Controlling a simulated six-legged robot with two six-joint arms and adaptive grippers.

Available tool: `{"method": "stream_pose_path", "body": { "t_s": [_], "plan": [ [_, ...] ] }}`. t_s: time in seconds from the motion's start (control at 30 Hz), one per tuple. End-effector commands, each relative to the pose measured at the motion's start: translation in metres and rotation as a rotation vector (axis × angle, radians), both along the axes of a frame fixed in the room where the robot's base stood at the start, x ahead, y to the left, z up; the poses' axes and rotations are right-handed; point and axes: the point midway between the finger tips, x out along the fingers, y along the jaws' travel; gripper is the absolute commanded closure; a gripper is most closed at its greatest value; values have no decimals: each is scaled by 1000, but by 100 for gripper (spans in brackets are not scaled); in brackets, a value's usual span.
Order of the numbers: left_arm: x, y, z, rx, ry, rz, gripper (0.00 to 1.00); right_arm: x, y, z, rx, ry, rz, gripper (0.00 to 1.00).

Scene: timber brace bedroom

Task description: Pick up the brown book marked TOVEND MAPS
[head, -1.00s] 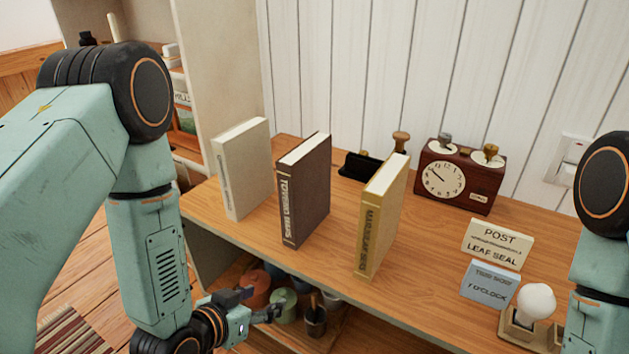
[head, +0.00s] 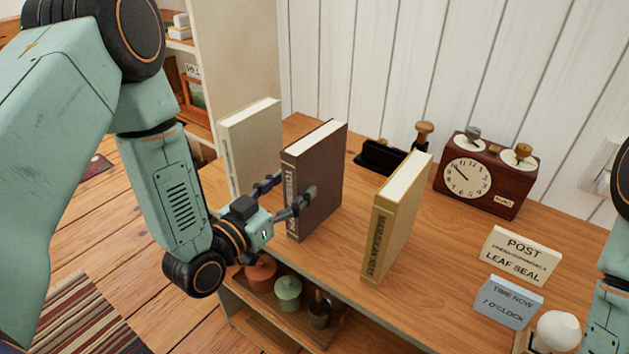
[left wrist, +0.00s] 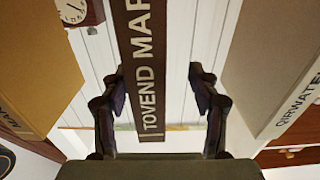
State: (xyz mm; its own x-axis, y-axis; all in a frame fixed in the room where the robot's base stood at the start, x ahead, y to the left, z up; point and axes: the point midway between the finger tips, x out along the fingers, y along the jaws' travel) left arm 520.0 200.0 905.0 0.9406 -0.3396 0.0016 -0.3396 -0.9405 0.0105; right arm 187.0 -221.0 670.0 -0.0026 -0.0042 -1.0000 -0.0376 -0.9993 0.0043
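The brown book (head: 322,185) stands upright on the wooden desk, its spine towards my left arm. My left gripper (head: 286,194) is open at the lower spine and hides part of the title. In the left wrist view the spine lies between the fingers (left wrist: 162,95), off-centre. The left finger overlaps its edge there, and a gap shows before the right finger. I cannot tell whether a finger touches the book. My right gripper is out of view.
A cream book (head: 250,145) stands left of the brown one, a yellow book (head: 396,220) to its right. A clock box (head: 485,175), signs (head: 521,256) and a black holder (head: 380,157) are on the desk (head: 345,262). Pots (head: 288,290) sit on the shelf below.

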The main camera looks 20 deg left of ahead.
Motion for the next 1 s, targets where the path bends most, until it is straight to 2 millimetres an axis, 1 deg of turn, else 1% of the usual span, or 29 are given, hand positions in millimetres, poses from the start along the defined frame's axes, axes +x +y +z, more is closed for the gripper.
{"method": "stream_pose_path", "body": {
  "t_s": [0.03, 0.17, 0.37, 0.5, 0.6, 0.8, 1.0],
  "plan": [
    [4, -4, 0, 2, -3, -6, 40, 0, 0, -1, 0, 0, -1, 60],
    [14, -10, 0, 2, -2, -5, 40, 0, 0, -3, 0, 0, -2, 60],
    [37, -26, 1, 2, -3, -6, 40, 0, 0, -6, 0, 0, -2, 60],
    [52, -30, 1, 1, -1, -4, 40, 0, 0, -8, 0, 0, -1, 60],
    [56, -32, 1, -1, -1, -2, 40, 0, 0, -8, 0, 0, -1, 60],
    [57, -31, 1, -1, 0, -2, 40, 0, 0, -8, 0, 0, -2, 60],
    [57, -31, 1, -1, 0, -2, 57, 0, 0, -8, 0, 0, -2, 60]
  ]
}}
